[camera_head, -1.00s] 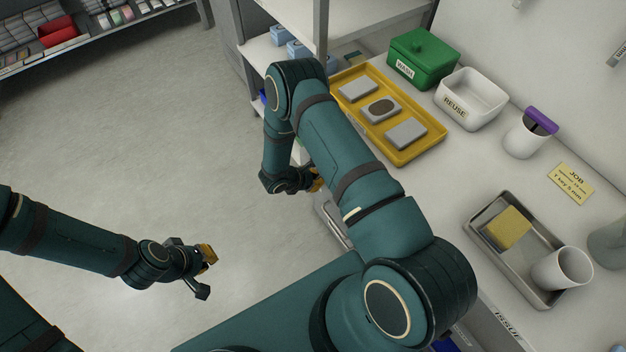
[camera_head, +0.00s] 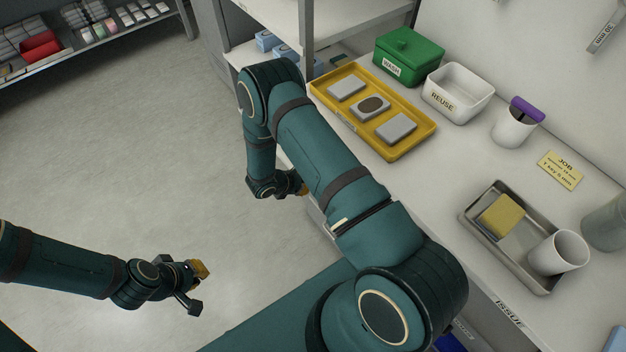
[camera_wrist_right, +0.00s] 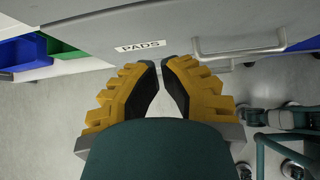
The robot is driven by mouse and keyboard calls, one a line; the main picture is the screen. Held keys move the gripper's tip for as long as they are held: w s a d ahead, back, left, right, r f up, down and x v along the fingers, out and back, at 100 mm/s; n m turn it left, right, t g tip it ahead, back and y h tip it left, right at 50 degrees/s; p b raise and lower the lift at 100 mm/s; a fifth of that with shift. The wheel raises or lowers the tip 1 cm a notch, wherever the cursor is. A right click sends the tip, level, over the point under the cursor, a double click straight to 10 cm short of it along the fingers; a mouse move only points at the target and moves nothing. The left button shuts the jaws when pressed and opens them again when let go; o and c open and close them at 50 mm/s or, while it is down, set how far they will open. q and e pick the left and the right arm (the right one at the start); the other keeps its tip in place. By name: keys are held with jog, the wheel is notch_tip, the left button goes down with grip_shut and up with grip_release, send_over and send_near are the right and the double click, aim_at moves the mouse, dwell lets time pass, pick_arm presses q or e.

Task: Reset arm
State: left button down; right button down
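My left gripper (camera_head: 196,288) hangs over the open floor at the lower left of the head view, away from the counter. Its yellow-padded finger and grey finger stand apart, with nothing seen between them. My right arm (camera_head: 325,150) crosses the middle of the head view, bent at the elbow. My right gripper (camera_head: 303,190) is low beside the counter's front edge, largely hidden by the arm. In the right wrist view, its two yellow-backed fingers (camera_wrist_right: 159,64) have a narrow gap between their tips and hold nothing. They point toward a grey drawer front (camera_wrist_right: 160,33) labelled PADS.
The counter holds a yellow tray (camera_head: 422,137) with grey blocks, a green WASH box (camera_head: 409,57), a white REUSE bin (camera_head: 458,93) and a metal tray (camera_head: 478,242) with a sponge and cup. A drawer handle (camera_wrist_right: 240,48) is near the right gripper.

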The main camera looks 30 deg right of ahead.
jog(key=p+v, duration=0.1)
jog(key=v, duration=0.7)
jog(key=shift+r, duration=0.3)
jog(key=shift+w, duration=0.1)
jog(key=s+a+m+g+y, duration=0.4)
jog(key=s+a+m+y, duration=0.45)
jog(key=s, duration=0.45)
jog(key=a+r+m+t+y, duration=0.3)
jog(key=r+m+t+y, duration=0.1)
jog(key=m, duration=0.8)
notch_tip(320, 180, up, 3)
jog(key=shift+s+a+f+t, duration=0.1)
jog(key=shift+s+a+t, duration=0.1)
jog(key=shift+a+t, duration=0.3)
jog(key=shift+d, duration=0.2)
